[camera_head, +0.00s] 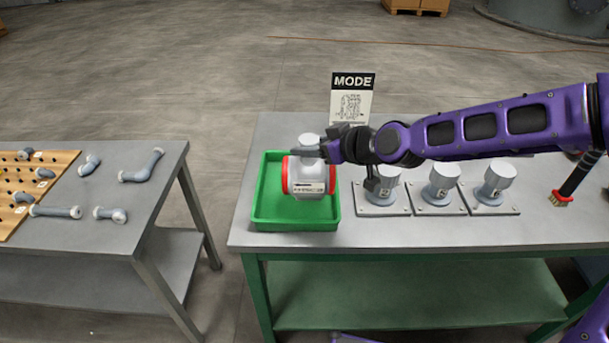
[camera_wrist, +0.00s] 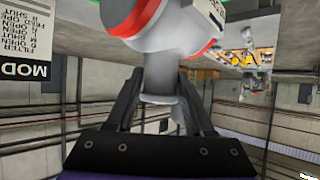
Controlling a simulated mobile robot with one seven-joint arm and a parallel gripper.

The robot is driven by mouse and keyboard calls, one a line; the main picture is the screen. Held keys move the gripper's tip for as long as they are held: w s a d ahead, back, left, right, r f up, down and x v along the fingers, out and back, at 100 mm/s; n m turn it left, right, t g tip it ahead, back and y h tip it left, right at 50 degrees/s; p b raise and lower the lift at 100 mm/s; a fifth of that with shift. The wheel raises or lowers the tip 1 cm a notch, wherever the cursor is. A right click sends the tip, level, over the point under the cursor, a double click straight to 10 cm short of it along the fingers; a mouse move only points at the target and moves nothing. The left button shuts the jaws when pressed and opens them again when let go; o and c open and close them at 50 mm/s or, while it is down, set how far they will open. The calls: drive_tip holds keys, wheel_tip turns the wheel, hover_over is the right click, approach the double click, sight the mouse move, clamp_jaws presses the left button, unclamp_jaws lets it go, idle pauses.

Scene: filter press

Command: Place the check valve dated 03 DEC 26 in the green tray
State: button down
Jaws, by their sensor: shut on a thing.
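A grey check valve (camera_head: 312,178) with red end rings is held up over the green tray (camera_head: 264,222), in front of it in the head view. A label strip shows on its body, but its date is too small to read. My gripper (camera_head: 318,152) is shut on the valve's stub. In the wrist view the valve (camera_wrist: 168,35) fills the top, with its narrow neck between the two fingers (camera_wrist: 160,98). The tray's visible floor is bare. Whether the valve touches the tray is not clear.
Three grey fittings on square plates (camera_head: 437,185) stand right of the tray, under my arm. A MODE sign (camera_head: 352,98) stands behind. A brush (camera_head: 572,185) is at the right. A separate left table (camera_head: 100,240) holds pipe pieces and a pegboard, with a floor gap between.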

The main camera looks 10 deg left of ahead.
sight(318, 168)
drive_tip(key=shift+f+b, duration=0.4)
drive_tip(key=shift+f, duration=2.55)
drive_tip(key=shift+c, duration=1.4)
unclamp_jaws()
drive_tip(key=shift+f, duration=0.15)
drive_tip(key=shift+r, duration=0.2)
drive_tip(key=p+v, duration=0.1)
drive_tip(key=v, duration=1.1)
drive_tip(key=shift+f+p, duration=0.15)
drive_tip(key=shift+p, duration=0.2)
